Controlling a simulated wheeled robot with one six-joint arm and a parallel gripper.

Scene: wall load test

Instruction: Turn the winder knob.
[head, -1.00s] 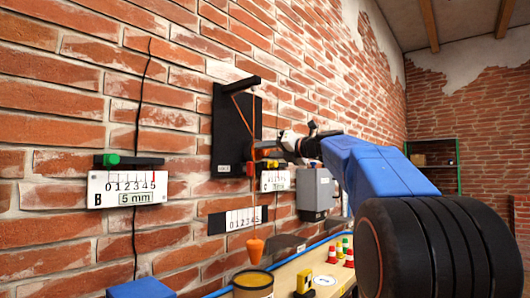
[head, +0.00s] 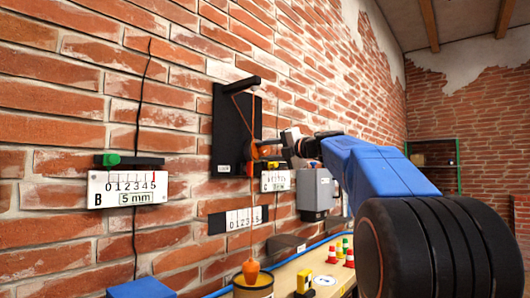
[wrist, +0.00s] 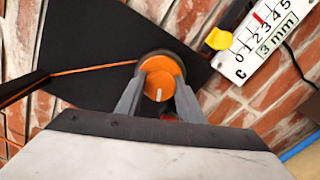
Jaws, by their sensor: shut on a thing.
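The winder knob (wrist: 163,76) is round and orange with a short white mark, set on a black board (wrist: 92,40) on the brick wall. My gripper (wrist: 159,88) is shut on it, one grey finger on each side. The white mark points toward my palm in the wrist view. In the head view my gripper (head: 268,152) reaches the board (head: 231,125) from the right and partly hides the knob. An orange cord runs over the arm at the board's top and down to an orange plumb bob (head: 250,269), whose tip overlaps the can's (head: 254,292) open top.
Gauge card C (wrist: 268,38) with a yellow piece is close beside the knob. Gauge card B (head: 127,189) hangs at left, a scale strip (head: 243,219) below the board. A grey box (head: 314,191) is right. The bench (head: 320,268) holds small cones.

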